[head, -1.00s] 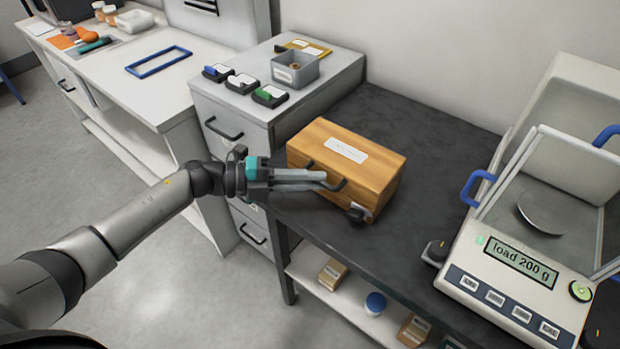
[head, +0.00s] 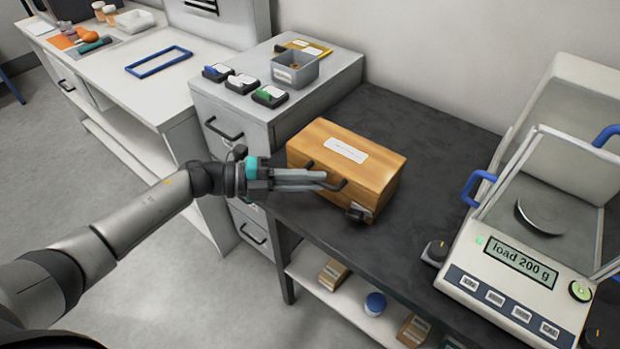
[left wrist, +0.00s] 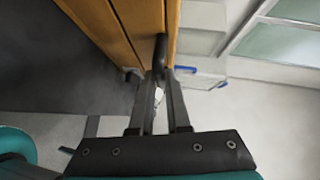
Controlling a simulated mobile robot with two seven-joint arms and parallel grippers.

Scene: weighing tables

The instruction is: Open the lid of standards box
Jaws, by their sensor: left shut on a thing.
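The standards box (head: 372,172) is a wooden box with a white label on its lid. It stands on the dark table with its lid closed. A dark handle (head: 339,184) is on its front face and shows between the fingers in the left wrist view (left wrist: 160,55). My left gripper (head: 322,180) is at the box front, its fingertips shut on this handle; it also shows in the left wrist view (left wrist: 158,78). The fingers hide part of the front face. My right gripper is in neither view.
A balance (head: 510,300) with a blue-handled glass shield stands on the right, its display reading "load 200 g". A grey cabinet (head: 335,75) with small trays stands behind left. Small boxes lie on the shelf (head: 305,262) below.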

